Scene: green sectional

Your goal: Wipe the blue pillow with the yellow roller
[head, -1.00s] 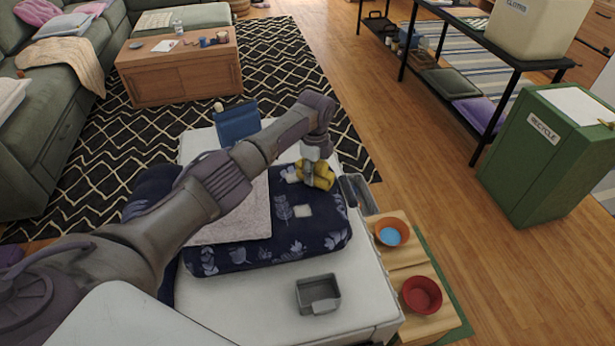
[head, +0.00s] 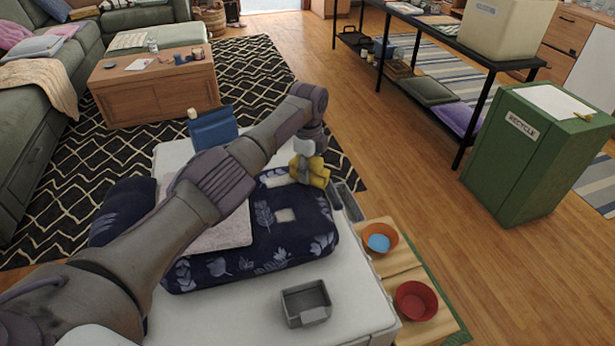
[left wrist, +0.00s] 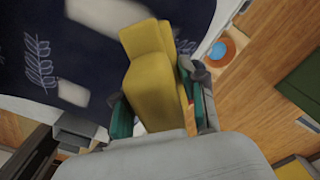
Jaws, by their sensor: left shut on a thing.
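The dark blue pillow (head: 290,237) with pale leaf prints lies flat on a white surface (head: 235,308) in the head view. It shows at the upper left of the left wrist view (left wrist: 75,45). My left gripper (head: 312,165) is shut on the yellow roller (head: 311,178), over the pillow's far right edge. In the left wrist view the roller (left wrist: 153,85) sits between the green-padded fingers. I cannot tell whether the roller touches the pillow. A pale patch (head: 285,215) shows on the pillow. My right gripper is not in view.
A light cloth (head: 225,232) lies on the pillow's left part. A grey tray (head: 305,302) stands in front of it. An orange bowl (head: 380,237) and a red bowl (head: 416,300) stand on wood at the right. A blue container (head: 212,131) is behind.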

